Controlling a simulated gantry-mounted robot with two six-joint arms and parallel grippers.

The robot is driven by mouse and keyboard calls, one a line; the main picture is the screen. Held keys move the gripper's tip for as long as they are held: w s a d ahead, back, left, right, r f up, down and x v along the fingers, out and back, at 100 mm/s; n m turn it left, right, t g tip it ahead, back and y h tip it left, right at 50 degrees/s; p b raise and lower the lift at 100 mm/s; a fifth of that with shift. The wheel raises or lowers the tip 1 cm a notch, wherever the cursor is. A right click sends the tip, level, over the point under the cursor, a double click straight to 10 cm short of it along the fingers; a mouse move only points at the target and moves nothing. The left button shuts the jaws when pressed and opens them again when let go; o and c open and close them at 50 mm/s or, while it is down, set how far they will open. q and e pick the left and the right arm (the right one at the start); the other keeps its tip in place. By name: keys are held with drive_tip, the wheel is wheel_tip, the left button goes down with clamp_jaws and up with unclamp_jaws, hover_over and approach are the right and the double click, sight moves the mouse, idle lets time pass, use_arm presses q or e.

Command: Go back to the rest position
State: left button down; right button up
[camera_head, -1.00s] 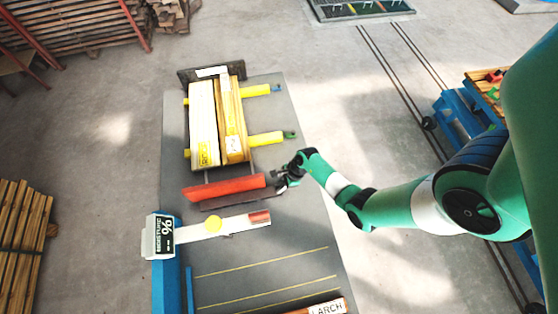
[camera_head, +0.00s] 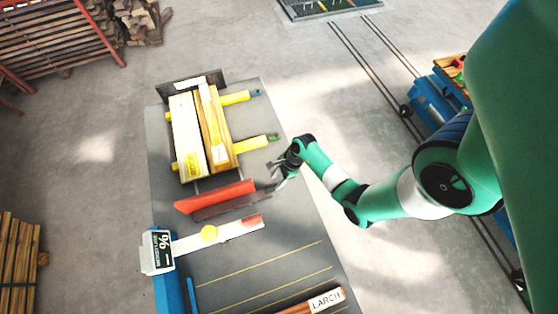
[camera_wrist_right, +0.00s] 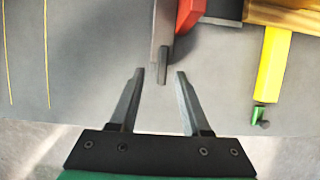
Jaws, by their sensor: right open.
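My right gripper (camera_head: 277,181) is at the right edge of the grey table, just right of the red bar (camera_head: 215,197). The right wrist view shows its two fingers (camera_wrist_right: 158,78) apart, with nothing between them. The tip of a grey metal bar (camera_wrist_right: 163,65) lies just ahead of the fingertips, beside the red bar (camera_wrist_right: 188,15). My left gripper is in neither view.
Wooden boards (camera_head: 188,138) lie on yellow bars (camera_head: 250,144) on the grey table (camera_head: 285,240). A moisture meter (camera_head: 158,250) with a white arm and a LARCH-labelled board (camera_head: 326,301) are nearer. A blue cart (camera_head: 430,100) on rails stands right; open floor lies between.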

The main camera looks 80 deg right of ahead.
drive_tip(key=v, duration=0.3)
idle(0.5)
